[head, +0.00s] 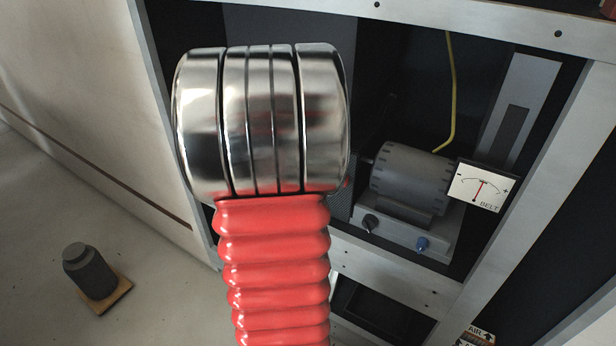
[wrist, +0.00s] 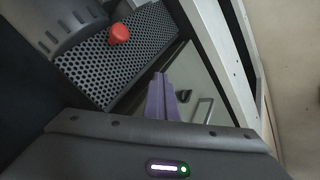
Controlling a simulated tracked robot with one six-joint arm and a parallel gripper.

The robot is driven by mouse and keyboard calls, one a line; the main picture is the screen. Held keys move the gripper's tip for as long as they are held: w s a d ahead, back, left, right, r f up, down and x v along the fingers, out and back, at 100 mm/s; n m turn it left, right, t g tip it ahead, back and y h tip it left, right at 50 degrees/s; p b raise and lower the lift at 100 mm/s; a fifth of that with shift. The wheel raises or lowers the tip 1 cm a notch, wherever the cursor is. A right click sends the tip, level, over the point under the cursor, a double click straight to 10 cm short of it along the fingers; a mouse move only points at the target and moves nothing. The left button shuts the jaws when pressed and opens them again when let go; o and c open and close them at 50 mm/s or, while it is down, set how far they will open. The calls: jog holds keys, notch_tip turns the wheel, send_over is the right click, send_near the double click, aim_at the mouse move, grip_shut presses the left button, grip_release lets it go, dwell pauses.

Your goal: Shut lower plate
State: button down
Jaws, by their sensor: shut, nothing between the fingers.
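My gripper (wrist: 161,80) shows in the wrist view as two purple fingers held together, with nothing seen between them. In the head view it is hidden behind my red, ribbed arm. A dark perforated plate (wrist: 150,45) with a red knob (wrist: 118,34) lies beyond and to the left of the fingertips in the wrist view. A sliver of perforated metal (head: 343,202) shows beside my arm in the head view. A grey-green panel with a bar handle (wrist: 205,110) is right of the fingers. I cannot tell which is the lower plate, or whether the fingers touch anything.
A grey motor (head: 410,180) stands in the rack bay beside a BELT meter (head: 480,187). A yellow cable (head: 453,90) hangs behind it. Pale frame rails (head: 395,280) border the bay. A dark weight (head: 90,270) stands on the floor at left.

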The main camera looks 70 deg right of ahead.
jog(key=shift+d+r, duration=0.15)
jog(key=shift+d, duration=0.5)
jog(key=shift+s, duration=0.1)
jog(key=shift+a, duration=0.1)
jog(key=s+a+r, duration=0.2)
jog(key=a+r, duration=0.5)
jog(key=a, duration=0.3)
jog(key=shift+a+r, duration=0.15)
jog(key=shift+r, duration=0.15)
jog(key=shift+w, duration=0.1)
